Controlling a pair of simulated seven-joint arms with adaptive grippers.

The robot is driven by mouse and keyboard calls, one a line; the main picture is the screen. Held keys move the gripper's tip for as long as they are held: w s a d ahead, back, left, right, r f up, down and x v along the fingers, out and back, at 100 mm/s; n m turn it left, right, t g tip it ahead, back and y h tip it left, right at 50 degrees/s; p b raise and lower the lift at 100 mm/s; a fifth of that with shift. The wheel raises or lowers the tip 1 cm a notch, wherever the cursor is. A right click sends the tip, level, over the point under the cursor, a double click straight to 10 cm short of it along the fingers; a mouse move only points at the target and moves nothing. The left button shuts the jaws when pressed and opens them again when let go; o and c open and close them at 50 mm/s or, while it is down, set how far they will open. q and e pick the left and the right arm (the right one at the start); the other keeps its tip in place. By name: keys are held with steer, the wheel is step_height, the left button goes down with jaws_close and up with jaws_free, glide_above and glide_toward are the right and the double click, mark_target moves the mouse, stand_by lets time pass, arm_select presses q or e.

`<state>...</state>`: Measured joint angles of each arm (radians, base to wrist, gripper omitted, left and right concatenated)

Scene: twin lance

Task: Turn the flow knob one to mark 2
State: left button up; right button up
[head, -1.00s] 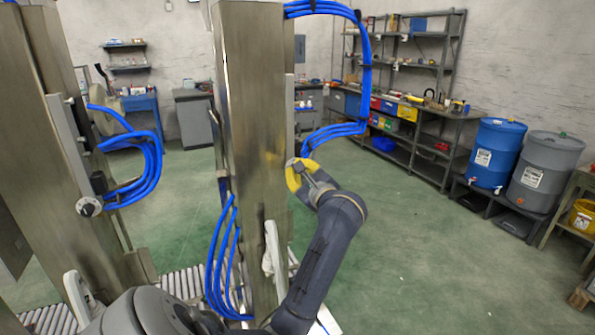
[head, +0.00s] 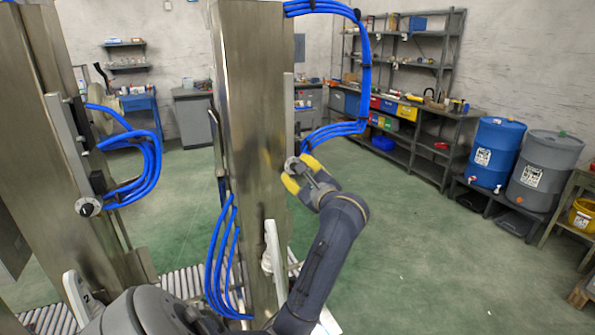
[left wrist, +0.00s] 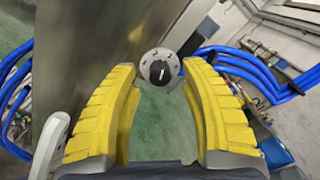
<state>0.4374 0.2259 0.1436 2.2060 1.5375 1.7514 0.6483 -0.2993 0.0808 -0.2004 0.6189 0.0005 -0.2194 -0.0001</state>
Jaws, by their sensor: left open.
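A round grey dial (left wrist: 147,59) with a black knob (left wrist: 159,72) is on the edge of the middle metal pillar. The knob's white pointer line stands close to vertical in the left wrist view; the marks are too small to read. My left gripper (head: 302,172) is open, its yellow fingers facing the dial. In the left wrist view the knob lies between and just beyond the fingertips (left wrist: 159,80), with no contact visible. In the head view the dial (head: 291,164) is partly hidden by the gripper. My right gripper is out of view.
A second pillar (head: 40,120) at left carries another knob (head: 88,206) and a white plate (head: 78,292) marked 2. Blue hoses (head: 345,128) loop beside the middle pillar (head: 247,110), close to the gripper. A white plate (head: 273,245) is lower on it. Open green floor (head: 420,240) lies right.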

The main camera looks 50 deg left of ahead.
arm_select(q)
steer(key=v, duration=1.1)
steer(key=shift+d, duration=0.15)
steer(key=s+d+m, duration=0.2)
steer(key=d+m, duration=0.3)
steer(key=m, duration=0.4)
steer(key=x, duration=1.7)
steer(key=shift+w, duration=0.2)
steer(key=shift+a, duration=0.1)
jaws_close()
